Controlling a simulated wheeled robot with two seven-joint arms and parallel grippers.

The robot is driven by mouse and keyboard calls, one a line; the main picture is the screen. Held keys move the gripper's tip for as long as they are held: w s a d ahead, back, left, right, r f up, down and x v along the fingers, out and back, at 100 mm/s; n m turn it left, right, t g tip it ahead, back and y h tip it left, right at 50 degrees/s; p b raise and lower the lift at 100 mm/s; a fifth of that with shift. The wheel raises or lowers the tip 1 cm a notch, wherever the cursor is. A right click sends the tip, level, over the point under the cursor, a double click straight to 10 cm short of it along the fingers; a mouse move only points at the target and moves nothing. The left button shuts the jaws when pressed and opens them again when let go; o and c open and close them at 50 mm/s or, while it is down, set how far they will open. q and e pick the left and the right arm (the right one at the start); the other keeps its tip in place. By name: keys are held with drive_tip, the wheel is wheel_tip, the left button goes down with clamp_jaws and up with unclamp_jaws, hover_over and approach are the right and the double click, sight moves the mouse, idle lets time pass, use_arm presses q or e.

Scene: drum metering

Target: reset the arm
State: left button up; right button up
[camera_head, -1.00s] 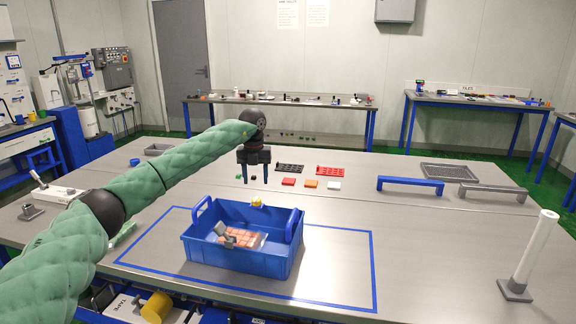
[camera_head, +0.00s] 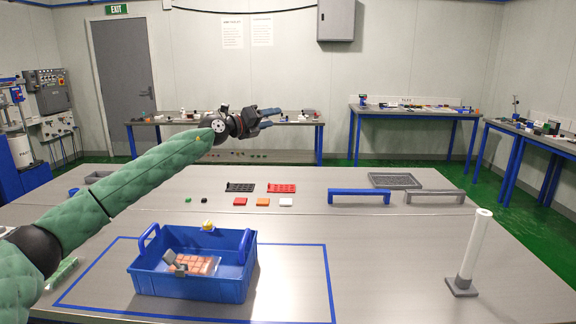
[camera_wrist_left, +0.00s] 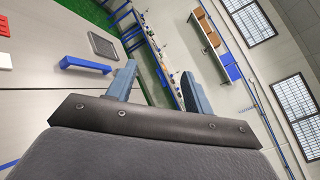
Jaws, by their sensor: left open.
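My left arm comes in from the left in the head view and reaches out over the table (camera_head: 400,245). My left gripper (camera_head: 270,118) is raised above the table and points to the right, with its two fingers apart and nothing between them. The left wrist view also shows the open fingers of the gripper (camera_wrist_left: 160,88), with floor, far benches and wall beyond them. My right gripper is not in either view.
A blue crate (camera_head: 190,280) holding a bag of orange pieces stands inside a blue outline. A white post (camera_head: 474,248) stands at the right. Blue (camera_head: 358,192) and grey (camera_head: 434,190) bar handles and small coloured tiles (camera_head: 263,202) lie farther back.

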use_arm(q)
drive_tip(key=s+a+r+n+t+y, duration=0.1)
drive_tip(key=s+r+n+t+y, duration=0.85)
drive_tip(key=r+n+t, duration=0.6)
drive_tip(key=s+a+f+n+g+y, duration=0.15)
drive_tip(key=s+f+n+g, duration=0.45)
drive_tip(key=f, duration=0.7)
drive_tip(key=s+a+f+n+g+y, duration=0.15)
drive_tip(key=s+f+n+g, duration=0.25)
drive_tip(key=s+f, duration=0.65)
drive_tip(key=s+a+f+n+g+y, duration=0.15)
drive_tip(key=s+f+n+g, duration=0.35)
drive_tip(key=f, duration=1)
drive_tip(key=s+a+f+n+g+h+p, duration=0.1)
drive_tip(key=s+f+n+g, duration=0.3)
drive_tip(key=s+f, duration=3.5)
drive_tip(key=s+a+g, duration=0.1)
drive_tip(key=s+g, duration=0.1)
drive_tip(key=g, duration=0.4)
drive_tip(key=shift+s, duration=0.25)
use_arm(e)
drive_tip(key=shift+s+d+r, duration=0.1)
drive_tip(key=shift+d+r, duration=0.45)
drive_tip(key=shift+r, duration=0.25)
